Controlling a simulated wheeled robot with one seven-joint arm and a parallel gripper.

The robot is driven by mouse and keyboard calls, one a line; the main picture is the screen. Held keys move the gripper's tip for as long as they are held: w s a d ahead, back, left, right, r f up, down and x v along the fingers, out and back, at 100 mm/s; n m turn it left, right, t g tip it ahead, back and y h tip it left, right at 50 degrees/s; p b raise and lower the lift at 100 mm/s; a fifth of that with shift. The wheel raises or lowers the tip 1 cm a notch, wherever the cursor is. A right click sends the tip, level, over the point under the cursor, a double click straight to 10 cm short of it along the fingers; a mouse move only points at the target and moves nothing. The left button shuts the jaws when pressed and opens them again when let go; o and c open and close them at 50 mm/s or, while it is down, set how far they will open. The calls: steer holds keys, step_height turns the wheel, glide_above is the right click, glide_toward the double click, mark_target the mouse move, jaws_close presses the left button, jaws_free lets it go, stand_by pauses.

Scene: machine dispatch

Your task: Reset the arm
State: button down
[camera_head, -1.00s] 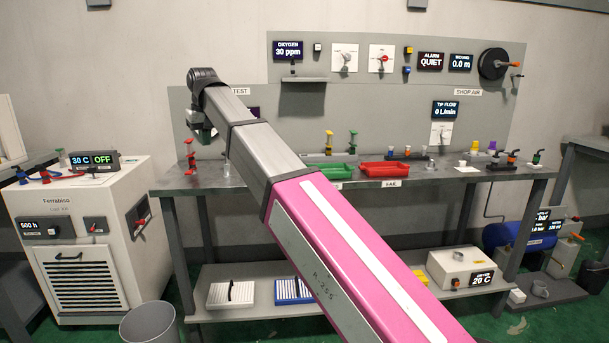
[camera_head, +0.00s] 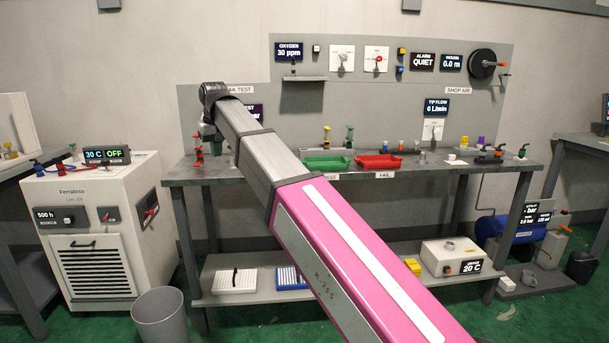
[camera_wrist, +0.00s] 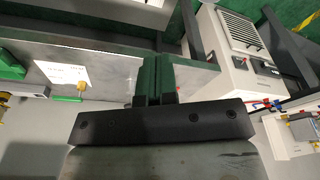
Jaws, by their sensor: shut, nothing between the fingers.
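My arm reaches from the lower right of the head view up toward the left end of the workbench (camera_head: 440,178). My gripper shows in the wrist view (camera_wrist: 155,78), where its two dark green fingers are together with nothing between them. In the head view the gripper is mostly hidden behind the far end of my arm. The wrist view looks down past the fingers, with the bench top and the white cabinet seen beyond them.
The white chiller cabinet (camera_head: 100,245) stands left, with a grey bin (camera_head: 160,315) before it. A green tray (camera_head: 325,163) and a red tray (camera_head: 378,161) lie on the bench. Boxes, including a white heater box (camera_head: 450,258), sit on the lower shelf. Green floor shows in front.

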steer(key=w+d+f+m, duration=0.2)
steer(key=d+f+m, duration=0.1)
steer(key=d+f, duration=2.2)
steer(key=s+d+f+m, duration=0.1)
steer(key=s+d+f, duration=0.4)
steer(key=d+f, duration=0.2)
steer(key=s+d+f+m+g, duration=0.1)
steer(key=s+d+f, duration=0.3)
steer(key=d+f, duration=0.3)
steer(key=s+d+f+m+h, duration=0.1)
steer(key=s+d+f, duration=0.4)
steer(key=d+f, duration=0.2)
step_height(320, 180, down, 3)
steer(key=shift+s+d+r+m+g, duration=0.1)
steer(key=shift+s+d+m+g, duration=0.2)
steer(key=shift+d+m+g, duration=0.1)
